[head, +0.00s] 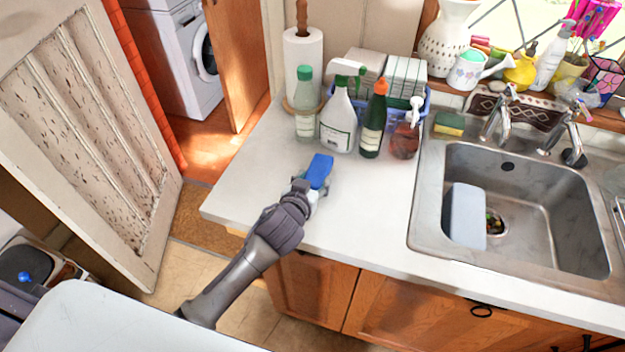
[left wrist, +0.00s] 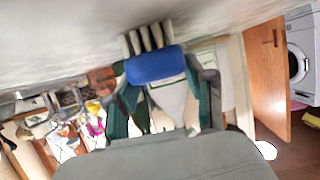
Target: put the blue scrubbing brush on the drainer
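The blue scrubbing brush (head: 320,168) is over the front left part of the counter. In the left wrist view the brush (left wrist: 155,66) shows its blue back, with pale bristles toward the counter. My left gripper (head: 311,187) has a finger against each end of the brush and looks shut on it. The left gripper also shows in the left wrist view (left wrist: 158,75). I cannot tell whether the bristles touch the counter. My right gripper is not in view. The drainer is not clearly visible; only a strip of metal shows right of the sink (head: 425,190).
A spray bottle (head: 338,122), a green bottle (head: 373,125) and a soap dispenser (head: 406,138) stand behind the brush. A paper towel roll (head: 303,65) is at the back left. A sponge (head: 450,123) lies behind the sink.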

